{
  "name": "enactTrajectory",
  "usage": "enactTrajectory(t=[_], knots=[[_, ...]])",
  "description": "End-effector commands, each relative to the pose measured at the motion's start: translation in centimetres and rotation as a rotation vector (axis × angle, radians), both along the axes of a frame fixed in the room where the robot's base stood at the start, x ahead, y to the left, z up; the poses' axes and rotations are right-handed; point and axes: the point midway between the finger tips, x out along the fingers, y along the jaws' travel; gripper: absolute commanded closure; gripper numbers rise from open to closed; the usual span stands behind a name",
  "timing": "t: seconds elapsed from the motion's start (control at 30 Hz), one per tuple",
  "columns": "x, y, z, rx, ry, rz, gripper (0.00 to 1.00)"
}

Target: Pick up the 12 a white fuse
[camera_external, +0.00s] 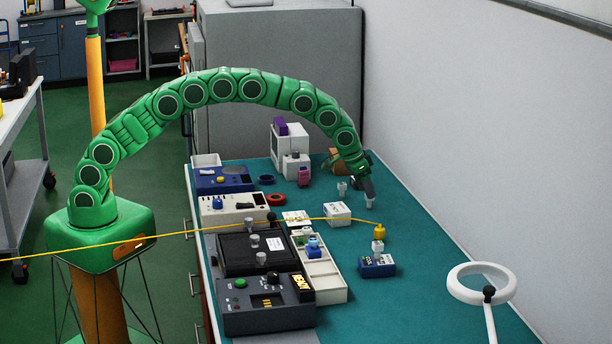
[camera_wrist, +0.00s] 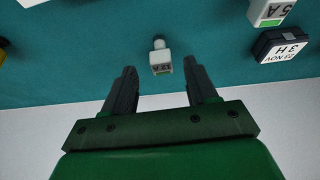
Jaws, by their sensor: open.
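A small white fuse-like block (camera_wrist: 160,64) with a grey round top stands on the teal bench top in the wrist view. Its dark label is too small to read surely. My gripper (camera_wrist: 162,78) is open, with one dark finger on each side of the picture's middle. The block shows just beyond the fingertips, nearer the right one, and is not held. In the external view my gripper (camera_external: 369,192) points down over the bench's right side. A small pale piece (camera_external: 370,203) shows right at its fingertips. Whether they touch it cannot be told.
Another small pale piece (camera_external: 342,186) stands left of my gripper. A white "5 A" block (camera_wrist: 270,12) and a black labelled box (camera_wrist: 281,45) lie at the wrist view's right. A blue box (camera_external: 377,268) stands nearer the external camera. The white wall (camera_external: 450,130) borders the bench.

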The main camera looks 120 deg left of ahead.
Motion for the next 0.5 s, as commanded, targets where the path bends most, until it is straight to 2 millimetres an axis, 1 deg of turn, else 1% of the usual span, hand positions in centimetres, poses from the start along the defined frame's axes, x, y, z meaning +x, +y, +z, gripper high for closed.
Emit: enactTrajectory(t=[0.2, 0.3, 0.5], knots=[[0.3, 0.8, -2.6, -0.003, 0.005, 0.001, 0.43], [0.6, 1.1, -3.5, -0.003, 0.003, 0.001, 0.43], [0.9, 1.4, -4.2, -0.001, 0.000, 0.001, 0.43]])
